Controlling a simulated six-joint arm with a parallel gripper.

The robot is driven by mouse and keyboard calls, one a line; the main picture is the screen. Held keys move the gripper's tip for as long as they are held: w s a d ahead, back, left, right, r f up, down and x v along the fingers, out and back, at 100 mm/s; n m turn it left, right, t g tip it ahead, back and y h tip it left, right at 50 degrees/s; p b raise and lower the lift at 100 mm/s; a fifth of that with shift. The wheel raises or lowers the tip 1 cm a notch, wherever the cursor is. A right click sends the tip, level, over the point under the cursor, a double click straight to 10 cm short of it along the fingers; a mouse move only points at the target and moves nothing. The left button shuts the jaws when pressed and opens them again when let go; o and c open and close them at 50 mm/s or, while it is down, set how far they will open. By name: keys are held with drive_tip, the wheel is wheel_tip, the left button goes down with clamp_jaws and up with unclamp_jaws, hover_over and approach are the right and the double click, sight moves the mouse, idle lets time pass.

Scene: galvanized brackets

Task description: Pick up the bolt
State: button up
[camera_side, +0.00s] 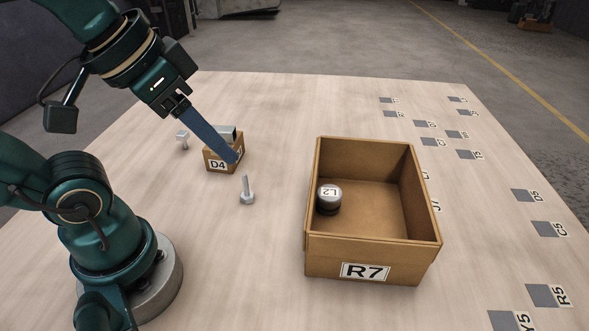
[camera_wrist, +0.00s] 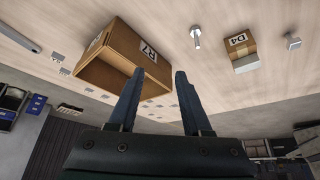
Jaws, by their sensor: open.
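A grey metal bolt (camera_side: 247,192) stands upright on the table, head down and shank up, between the small D4 box and the large R7 box. It also shows near the top of the wrist view (camera_wrist: 196,40). My gripper (camera_side: 236,158) has long blue fingers and is in the air, above and to the left of the bolt in the side view. In the wrist view its two fingers (camera_wrist: 160,73) are apart, with nothing held between them. The bolt is clear of the fingers.
The open brown R7 box (camera_side: 364,252) holds a dark round L2 piece (camera_side: 329,200). The small D4 box (camera_side: 222,165) sits behind my fingertips, with a small grey headed piece (camera_side: 183,136) to its left. Flat grey labelled squares (camera_side: 545,229) lie at right.

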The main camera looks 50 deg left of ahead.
drive_tip(key=m, duration=0.1)
drive_tip(key=m+y, duration=1.1)
drive_tip(key=m, duration=1.1)
hover_over(246, 193)
drive_tip(key=s+d, duration=0.2)
drive_tip(key=d, duration=0.1)
drive_tip(key=shift+m+t+y, duration=0.4)
drive_tip(key=shift+t, duration=0.1)
drive_tip(key=f, duration=1.7)
drive_tip(key=shift+w+d+f, duration=0.1)
drive_tip(key=shift+d+f, duration=0.15)
drive_tip(key=shift+d, duration=0.05)
drive_tip(key=shift+a+f, duration=0.1)
drive_tip(key=shift+f, duration=0.45)
drive_tip(key=shift+x, duration=2.5)
clamp_jaws()
